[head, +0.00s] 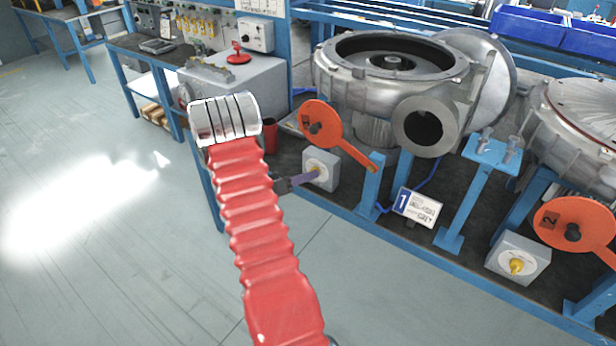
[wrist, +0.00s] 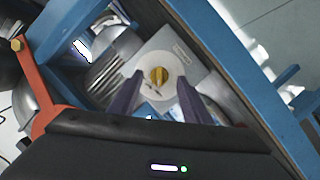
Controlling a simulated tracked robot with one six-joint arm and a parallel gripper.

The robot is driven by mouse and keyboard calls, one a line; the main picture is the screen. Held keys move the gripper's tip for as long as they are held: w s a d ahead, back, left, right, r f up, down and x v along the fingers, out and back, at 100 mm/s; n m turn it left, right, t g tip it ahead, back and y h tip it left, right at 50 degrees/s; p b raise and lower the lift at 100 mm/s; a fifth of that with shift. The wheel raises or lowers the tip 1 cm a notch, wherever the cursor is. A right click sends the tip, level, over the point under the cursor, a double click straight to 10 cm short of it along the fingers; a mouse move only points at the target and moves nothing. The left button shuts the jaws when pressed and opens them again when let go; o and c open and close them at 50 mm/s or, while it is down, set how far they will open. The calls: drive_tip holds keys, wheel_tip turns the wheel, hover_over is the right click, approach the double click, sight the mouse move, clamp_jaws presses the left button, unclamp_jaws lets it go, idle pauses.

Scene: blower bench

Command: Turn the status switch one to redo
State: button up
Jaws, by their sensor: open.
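Status switch one is a grey box (head: 326,163) on the bench beside the sign with a 1. Its face shows in the wrist view as a white round dial with a yellow knob (wrist: 158,76). My gripper (head: 312,173) is in front of the switch, its purple fingertips close to the knob and partly covering it in the head view. In the wrist view my gripper (wrist: 159,84) is open, with one finger on each side of the knob. I cannot tell whether either finger touches it. The dial's lettering is too small to read.
An orange disc lever marked 1 (head: 322,124) is just above the switch, by a large grey blower housing (head: 390,85). A blue post (head: 371,185) and the numbered sign (head: 416,206) are to the right. A second switch box (head: 518,256) is further right. The floor at left is clear.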

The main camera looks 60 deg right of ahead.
drive_tip(key=v, duration=1.2)
drive_tip(key=shift+f, duration=0.15)
